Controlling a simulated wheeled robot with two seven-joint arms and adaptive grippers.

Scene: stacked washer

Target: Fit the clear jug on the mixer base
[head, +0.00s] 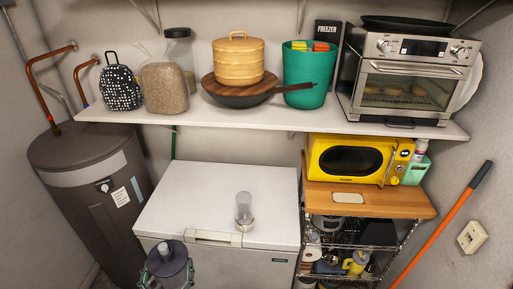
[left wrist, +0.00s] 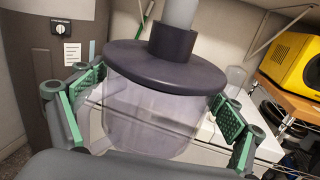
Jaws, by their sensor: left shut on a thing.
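My left gripper (head: 167,272) is at the bottom of the head view, in front of the white chest freezer. It is shut on a clear jug (head: 168,251) with a wide dark lid. In the left wrist view the jug (left wrist: 150,115) is upright and slightly tilted, between the green finger pads of my gripper (left wrist: 160,108). A collar and grey tube rise from its lid. A clear cylinder on a pale round foot (head: 244,224) stands on the freezer lid, apart from the jug; I cannot tell if this is the mixer base. My right gripper is out of view.
The white freezer top (head: 200,190) is mostly clear. A dark water heater (head: 95,185) stands at left. A wire rack (head: 350,235) with a yellow microwave (head: 345,160) stands at right. The shelf (head: 250,118) above holds a pan, a green bin and an oven.

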